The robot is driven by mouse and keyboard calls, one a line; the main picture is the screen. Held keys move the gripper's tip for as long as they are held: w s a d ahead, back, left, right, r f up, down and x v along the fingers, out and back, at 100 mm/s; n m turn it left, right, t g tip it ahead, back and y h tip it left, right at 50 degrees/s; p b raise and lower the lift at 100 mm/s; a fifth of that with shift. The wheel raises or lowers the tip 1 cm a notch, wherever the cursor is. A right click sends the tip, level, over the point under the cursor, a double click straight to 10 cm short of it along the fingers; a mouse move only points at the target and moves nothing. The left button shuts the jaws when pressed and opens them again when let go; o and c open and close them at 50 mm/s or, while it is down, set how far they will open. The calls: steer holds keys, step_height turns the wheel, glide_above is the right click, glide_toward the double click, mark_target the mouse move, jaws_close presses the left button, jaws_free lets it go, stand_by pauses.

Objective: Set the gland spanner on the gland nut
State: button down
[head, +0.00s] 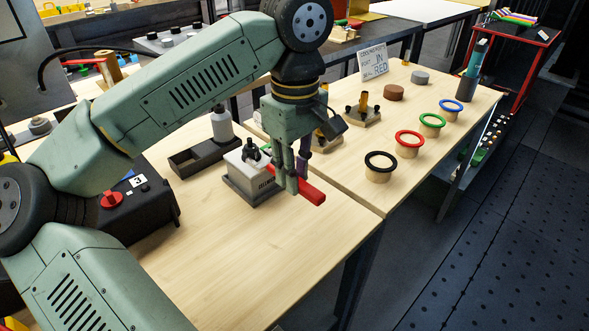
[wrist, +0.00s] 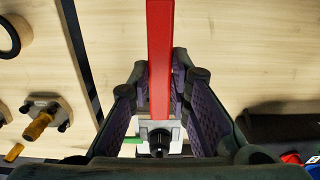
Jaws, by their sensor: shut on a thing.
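The gland spanner is a red bar (head: 312,195), held level above the table; it also shows in the wrist view (wrist: 160,50), running from the top edge down between the fingers. My gripper (head: 296,182) is shut on it, with a finger on each side in the wrist view (wrist: 160,95). A black gland nut (head: 250,152) stands on a pale box with a dark base (head: 250,187), left of my gripper. In the wrist view the nut (wrist: 158,142) lies just below the bar's near end. I cannot tell whether they touch.
A black tray (head: 198,158) and grey-white bottle (head: 221,124) stand behind the box. A black unit with a red knob (head: 111,200) is at left. Black, red, green and blue rings (head: 381,161) sit on wooden stands at right. The front table area is clear.

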steer(key=shift+w+a, duration=0.95)
steer(key=shift+a, duration=0.05)
stand_by(0.6)
